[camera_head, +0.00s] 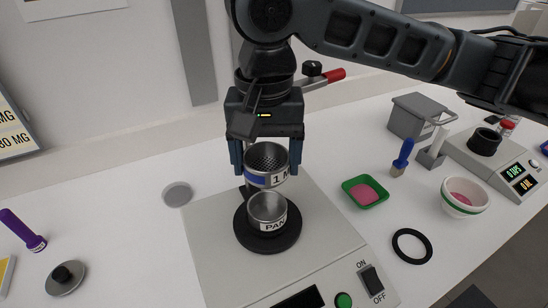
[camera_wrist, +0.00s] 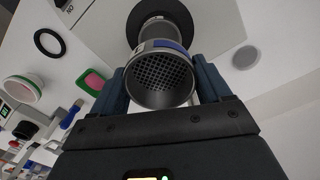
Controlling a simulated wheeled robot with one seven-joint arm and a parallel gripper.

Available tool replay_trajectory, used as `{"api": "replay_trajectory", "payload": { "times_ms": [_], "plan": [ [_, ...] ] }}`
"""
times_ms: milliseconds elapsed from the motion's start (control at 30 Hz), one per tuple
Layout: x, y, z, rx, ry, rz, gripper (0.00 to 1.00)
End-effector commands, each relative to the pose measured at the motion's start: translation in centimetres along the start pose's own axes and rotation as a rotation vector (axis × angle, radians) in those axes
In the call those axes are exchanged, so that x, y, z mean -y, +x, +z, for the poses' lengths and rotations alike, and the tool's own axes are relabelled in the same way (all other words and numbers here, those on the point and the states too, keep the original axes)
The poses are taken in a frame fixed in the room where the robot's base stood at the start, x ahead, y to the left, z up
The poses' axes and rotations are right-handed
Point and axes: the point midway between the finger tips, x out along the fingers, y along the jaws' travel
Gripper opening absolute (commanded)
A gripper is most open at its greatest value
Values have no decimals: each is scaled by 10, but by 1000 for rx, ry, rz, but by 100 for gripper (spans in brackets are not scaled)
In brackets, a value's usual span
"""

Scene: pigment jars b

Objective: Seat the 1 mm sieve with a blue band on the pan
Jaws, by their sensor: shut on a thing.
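The sieve (camera_head: 266,163) is a short metal cylinder with a mesh, a blue band and a partly visible "1 M" label. My gripper (camera_head: 267,165) is shut on it, with one finger on each side. It is held just above the pan and looks slightly tilted. The pan (camera_head: 267,212) is an open metal cup labelled "PAN", standing on the round black plate (camera_head: 246,236) of the shaker base (camera_head: 215,258). In the wrist view the sieve (camera_wrist: 160,78) sits between the fingers, mesh facing the camera. The pan shows partly behind it, and I see a gap between the two in the head view.
The base has an ON/OFF switch (camera_head: 371,279) and green button (camera_head: 343,300). Right are a green tray (camera_head: 365,191), black ring (camera_head: 412,246), white bowl (camera_head: 464,197), brush (camera_head: 402,157) and scale (camera_head: 497,160). Left are a grey disc (camera_head: 177,194), knobbed lid (camera_head: 66,278) and purple torch (camera_head: 22,230).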

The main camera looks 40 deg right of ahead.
Motion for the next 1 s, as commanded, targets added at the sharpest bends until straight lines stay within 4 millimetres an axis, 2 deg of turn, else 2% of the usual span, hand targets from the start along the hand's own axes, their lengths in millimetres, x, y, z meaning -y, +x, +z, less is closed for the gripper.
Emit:
{"api": "replay_trajectory", "payload": {
  "times_ms": [433, 1000],
  "plan": [
    [0, 5, 0, 1, 1, 1, 44],
    [0, 50, 0, 2, 1, 0, 44]
  ]
}}
